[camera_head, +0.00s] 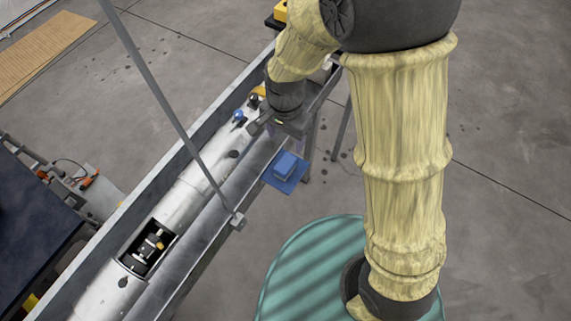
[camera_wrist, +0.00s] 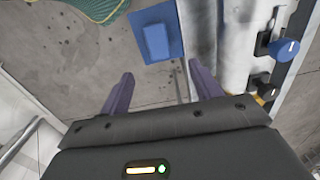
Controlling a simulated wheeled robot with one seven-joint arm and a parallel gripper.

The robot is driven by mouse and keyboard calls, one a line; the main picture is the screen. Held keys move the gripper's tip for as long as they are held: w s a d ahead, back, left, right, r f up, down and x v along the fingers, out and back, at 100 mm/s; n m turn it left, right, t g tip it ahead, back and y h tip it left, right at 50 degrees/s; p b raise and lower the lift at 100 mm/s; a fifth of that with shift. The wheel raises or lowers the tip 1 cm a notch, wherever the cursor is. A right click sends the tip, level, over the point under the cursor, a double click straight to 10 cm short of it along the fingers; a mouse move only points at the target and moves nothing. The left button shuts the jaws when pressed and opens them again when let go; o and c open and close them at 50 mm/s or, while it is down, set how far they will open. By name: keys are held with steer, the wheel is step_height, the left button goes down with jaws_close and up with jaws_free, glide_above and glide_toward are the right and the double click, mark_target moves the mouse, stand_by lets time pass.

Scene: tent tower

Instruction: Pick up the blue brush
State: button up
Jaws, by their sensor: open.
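A blue block (camera_head: 286,163) rests on a flat blue square (camera_head: 290,183) beside the long metal trough. I see no bristles, so I cannot tell for sure that it is the blue brush. In the wrist view the block (camera_wrist: 157,41) and its square (camera_wrist: 143,17) lie beyond my fingertips. My gripper (camera_wrist: 160,70) is open, with nothing between its dark fingers. In the head view my gripper (camera_head: 266,127) is above the trough, up and left of the block, and its fingers are hard to make out.
A pale cylinder (camera_head: 190,187) with an open hatch (camera_head: 148,248) lies in the trough. A blue knob (camera_head: 239,116) stands on it near my gripper, and also shows in the wrist view (camera_wrist: 284,48). A thin grey bar (camera_head: 165,95) crosses above. Concrete floor lies around.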

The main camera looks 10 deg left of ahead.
mark_target(286, 163)
step_height(286, 163, down, 8)
steer(key=shift+r+p, duration=0.15)
steer(key=shift+p, duration=0.35)
steer(key=shift+s+f+p, duration=0.2)
steer(key=shift+f+p, duration=0.15)
steer(key=shift+f, duration=0.2)
steer(key=shift+s+f+p, duration=0.1)
steer(key=shift+f+p, duration=0.4)
steer(key=shift+f, duration=1.55)
steer(key=c, duration=1.1)
